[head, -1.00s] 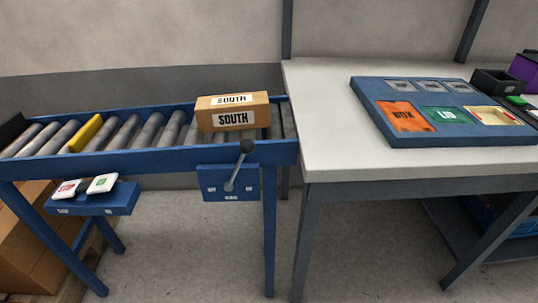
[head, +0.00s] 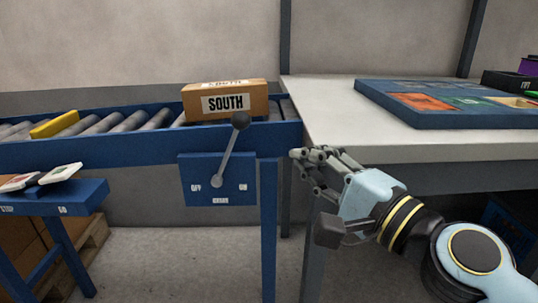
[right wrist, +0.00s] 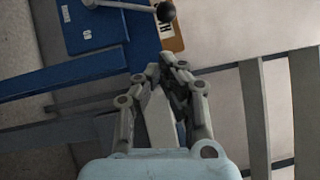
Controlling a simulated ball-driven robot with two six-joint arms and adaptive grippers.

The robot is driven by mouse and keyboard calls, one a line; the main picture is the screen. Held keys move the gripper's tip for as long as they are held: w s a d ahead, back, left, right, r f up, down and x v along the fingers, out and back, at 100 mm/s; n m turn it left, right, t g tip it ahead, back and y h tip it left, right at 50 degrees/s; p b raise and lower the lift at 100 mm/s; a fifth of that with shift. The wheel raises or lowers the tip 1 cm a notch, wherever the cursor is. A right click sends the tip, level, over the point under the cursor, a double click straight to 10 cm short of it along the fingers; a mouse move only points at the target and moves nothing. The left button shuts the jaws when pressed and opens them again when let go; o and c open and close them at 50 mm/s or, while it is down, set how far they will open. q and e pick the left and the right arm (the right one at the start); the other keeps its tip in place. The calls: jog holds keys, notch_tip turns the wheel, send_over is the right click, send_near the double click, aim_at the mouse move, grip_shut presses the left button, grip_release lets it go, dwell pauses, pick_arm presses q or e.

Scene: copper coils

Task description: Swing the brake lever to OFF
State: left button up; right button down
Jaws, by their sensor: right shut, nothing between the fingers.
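The brake lever (head: 229,148) is a grey rod with a dark ball knob on a blue plate (head: 217,194) on the conveyor's side. The plate is marked OFF at left and ON at right. The lever leans up and to the right, toward the ON side. My right gripper (head: 306,154) is shut and empty, to the right of the lever and apart from it, by the table's left edge. In the right wrist view the lever (right wrist: 130,6) and its knob lie beyond the shut fingertips (right wrist: 167,62). My left gripper is not in view.
A brown box labelled SOUTH (head: 225,101) sits on the roller conveyor (head: 110,150) behind the lever. A white-topped table (head: 340,138) stands right, with a blue board (head: 450,119) on it. A blue button stand (head: 60,198) is at left. Space in front of the lever is clear.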

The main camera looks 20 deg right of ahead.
aim_at(231, 149)
jog(key=shift+r, duration=0.35)
jog(key=p+x, duration=0.1)
jog(key=x, duration=0.9)
jog(key=shift+a+p, duration=0.1)
jog(key=shift+p, duration=0.3)
